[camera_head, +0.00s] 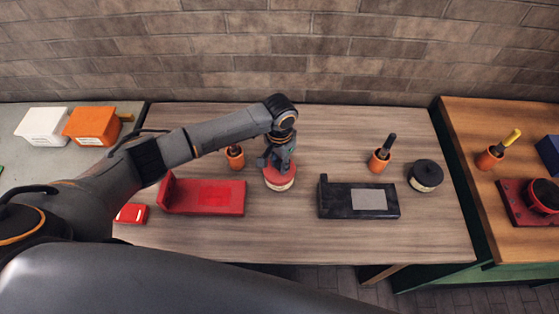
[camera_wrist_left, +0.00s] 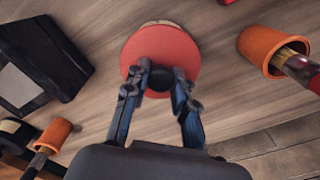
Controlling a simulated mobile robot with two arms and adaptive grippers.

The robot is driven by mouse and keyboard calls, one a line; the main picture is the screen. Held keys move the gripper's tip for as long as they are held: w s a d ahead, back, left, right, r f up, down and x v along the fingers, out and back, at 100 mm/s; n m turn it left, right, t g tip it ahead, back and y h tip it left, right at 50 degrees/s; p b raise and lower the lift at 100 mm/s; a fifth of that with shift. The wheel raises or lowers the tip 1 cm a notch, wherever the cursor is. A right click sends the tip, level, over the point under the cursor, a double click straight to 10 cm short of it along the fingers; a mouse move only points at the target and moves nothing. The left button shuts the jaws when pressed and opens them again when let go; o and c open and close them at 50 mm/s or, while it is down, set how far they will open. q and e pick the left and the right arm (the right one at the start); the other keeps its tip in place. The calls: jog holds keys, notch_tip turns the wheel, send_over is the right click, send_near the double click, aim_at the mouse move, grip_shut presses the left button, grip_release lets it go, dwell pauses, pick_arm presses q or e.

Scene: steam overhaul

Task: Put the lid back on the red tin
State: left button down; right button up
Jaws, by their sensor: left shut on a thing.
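The red tin (camera_head: 281,187) stands upright on the wooden table, with a pale label band on its side. Its round red lid (camera_wrist_left: 160,50) has a black knob and lies over the tin's top. Whether it is fully seated I cannot tell. My left gripper (camera_head: 278,166) reaches down from above, and in the left wrist view (camera_wrist_left: 158,82) its fingers are shut on the knob. The gripper hides part of the lid in the head view. My right gripper is not in view.
A red holder (camera_head: 205,197) is left of the tin and a black one (camera_head: 360,201) right. Orange cups (camera_head: 235,160) (camera_head: 378,163) with brushes stand behind. A black tin (camera_head: 425,176) is farther right. A small red box (camera_head: 131,213) lies at the left. The table's front is clear.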

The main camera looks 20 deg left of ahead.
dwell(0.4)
pick_arm(q)
jog(key=c, duration=1)
grip_release()
jog(key=shift+o, duration=0.3)
jog(key=o, duration=0.4)
jog(key=shift+r, duration=0.1)
notch_tip(320, 180, up, 5)
jog(key=p, duration=0.5)
jog(key=shift+p, duration=0.3)
jog(key=shift+r+p, duration=0.5)
jog(key=shift+r, duration=0.4)
